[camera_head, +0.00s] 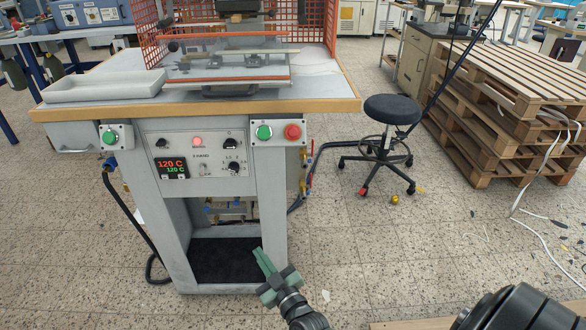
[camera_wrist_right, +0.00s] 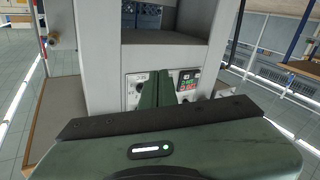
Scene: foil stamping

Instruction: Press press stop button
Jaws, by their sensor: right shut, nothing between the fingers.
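The foil stamping press stands in front of me in the head view, with a grey control panel (camera_head: 200,154) on its front. A red button (camera_head: 293,132) sits on a light plate at the panel's upper right, with a green button (camera_head: 264,132) to its left. Another green button (camera_head: 109,137) is on a separate plate at the far left. My green right gripper (camera_head: 260,255) is shut and empty, low in front of the press and well below the red button. In the right wrist view its fingers (camera_wrist_right: 155,90) are together, and the panel shows behind them. My left gripper is not in view.
A wood-edged table top (camera_head: 330,106) juts out above the buttons, carrying a white tray (camera_head: 105,85). A red mesh guard (camera_head: 318,35) stands at the back. A black stool (camera_head: 392,109) and stacked pallets (camera_head: 490,120) are to the right. The floor between press and stool is mostly free.

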